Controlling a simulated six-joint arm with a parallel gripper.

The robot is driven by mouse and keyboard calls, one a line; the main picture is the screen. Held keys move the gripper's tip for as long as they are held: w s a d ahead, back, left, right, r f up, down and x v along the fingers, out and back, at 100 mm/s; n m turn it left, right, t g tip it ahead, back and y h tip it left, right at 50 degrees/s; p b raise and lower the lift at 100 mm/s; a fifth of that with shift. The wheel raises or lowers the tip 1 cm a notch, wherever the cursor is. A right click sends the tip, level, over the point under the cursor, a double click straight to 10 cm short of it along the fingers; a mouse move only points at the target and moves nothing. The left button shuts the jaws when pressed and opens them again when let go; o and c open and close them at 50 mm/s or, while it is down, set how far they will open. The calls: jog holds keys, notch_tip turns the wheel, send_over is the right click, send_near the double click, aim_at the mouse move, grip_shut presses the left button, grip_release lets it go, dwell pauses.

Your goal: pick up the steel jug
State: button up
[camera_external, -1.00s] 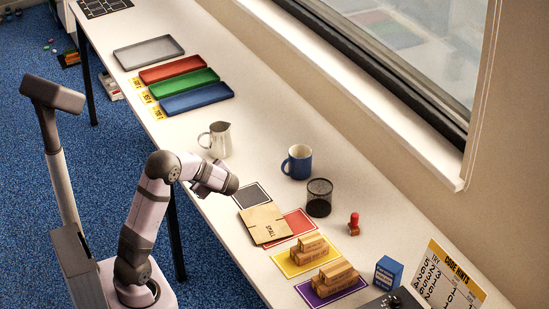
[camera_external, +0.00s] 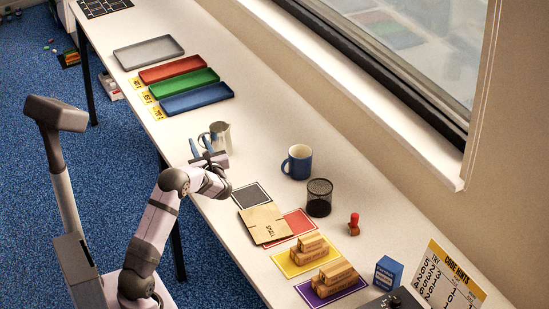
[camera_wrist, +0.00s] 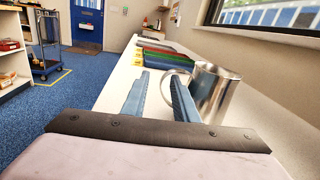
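The steel jug (camera_external: 222,136) stands upright on the white table, just beyond my gripper in the external view. In the wrist view the shiny jug (camera_wrist: 217,92) is right of centre, with its handle on its left side. My gripper (camera_external: 201,143) has two blue fingers pointing toward the jug. In the wrist view the fingers of my gripper (camera_wrist: 161,85) are apart with nothing held between them. The right finger overlaps the jug's handle in the picture; I cannot tell whether it touches.
Blue (camera_external: 197,98), green (camera_external: 184,82), red (camera_external: 172,69) and grey (camera_external: 148,52) trays lie farther along the table. A blue mug (camera_external: 297,162), a black mesh cup (camera_external: 319,198) and a flat carton (camera_external: 264,224) are to the right.

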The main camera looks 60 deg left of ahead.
jog(key=shift+w+a+p, duration=0.2)
jog(key=shift+a, duration=0.75)
jog(key=shift+w+a+p, duration=0.15)
jog(key=shift+a+p, duration=0.1)
jog(key=shift+a, duration=0.65)
jog(key=shift+w+a+p, duration=0.2)
jog(key=shift+a, duration=0.75)
grip_shut()
jog(key=shift+r, duration=0.15)
